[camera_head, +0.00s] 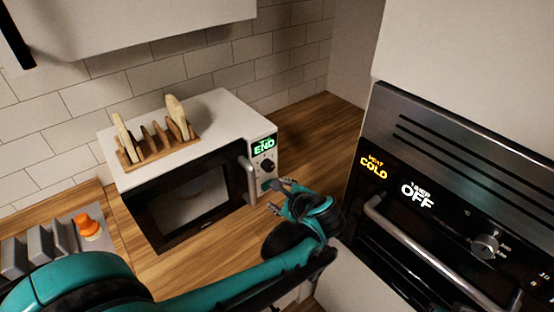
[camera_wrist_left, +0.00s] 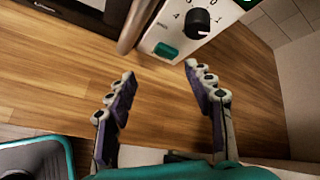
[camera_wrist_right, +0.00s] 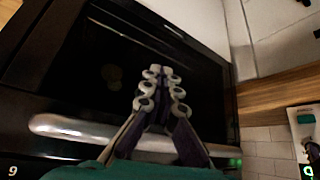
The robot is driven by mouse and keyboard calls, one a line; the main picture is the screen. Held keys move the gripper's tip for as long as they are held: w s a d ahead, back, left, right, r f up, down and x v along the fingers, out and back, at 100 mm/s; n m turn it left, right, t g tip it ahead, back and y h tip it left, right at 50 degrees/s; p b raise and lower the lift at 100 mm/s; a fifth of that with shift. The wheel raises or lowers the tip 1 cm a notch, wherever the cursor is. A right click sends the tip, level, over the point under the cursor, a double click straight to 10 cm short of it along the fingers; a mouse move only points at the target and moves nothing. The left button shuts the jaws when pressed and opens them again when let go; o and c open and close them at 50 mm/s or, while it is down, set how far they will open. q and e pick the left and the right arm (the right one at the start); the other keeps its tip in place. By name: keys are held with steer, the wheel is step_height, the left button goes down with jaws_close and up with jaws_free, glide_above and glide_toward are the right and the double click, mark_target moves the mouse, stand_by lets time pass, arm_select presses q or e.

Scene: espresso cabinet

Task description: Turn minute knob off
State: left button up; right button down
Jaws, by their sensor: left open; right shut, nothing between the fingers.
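The microwave (camera_head: 200,165) stands on the wooden counter with its door shut. Its panel has a green display (camera_head: 263,146) reading END and a round black knob (camera_head: 267,166). In the left wrist view the knob (camera_wrist_left: 198,22) shows a pink mark on its lower edge, with a green button (camera_wrist_left: 166,50) below it. My left gripper (camera_head: 279,195) is open and empty, just in front of and below the panel, apart from the knob. Its fingers (camera_wrist_left: 159,74) are spread in the left wrist view. My right gripper (camera_wrist_right: 162,71) is shut and empty, before a dark glass front.
A toast rack (camera_head: 155,147) with bread sits on the microwave, whose door handle (camera_head: 249,180) stands out beside the panel. An oven (camera_head: 450,160) at right reads COLD and OFF and has a knob (camera_head: 485,246) and a bar handle (camera_head: 420,252). An orange-topped item (camera_head: 88,227) is at left.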

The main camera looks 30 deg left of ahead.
mark_target(270, 167)
arm_select(q)
steer(key=w+r+m+y+p, duration=0.1)
steer(key=w+r+m+y, duration=0.2)
steer(key=r+m, duration=0.1)
steer(key=shift+t, duration=0.4)
steer(key=b+x, duration=0.2)
steer(key=x, duration=0.6)
steer(key=shift+w+a, duration=0.1)
arm_select(e)
steer(key=shift+s, duration=0.1)
arm_select(q)
steer(key=c, duration=1.2)
arm_select(e)
steer(key=shift+f, duration=0.1)
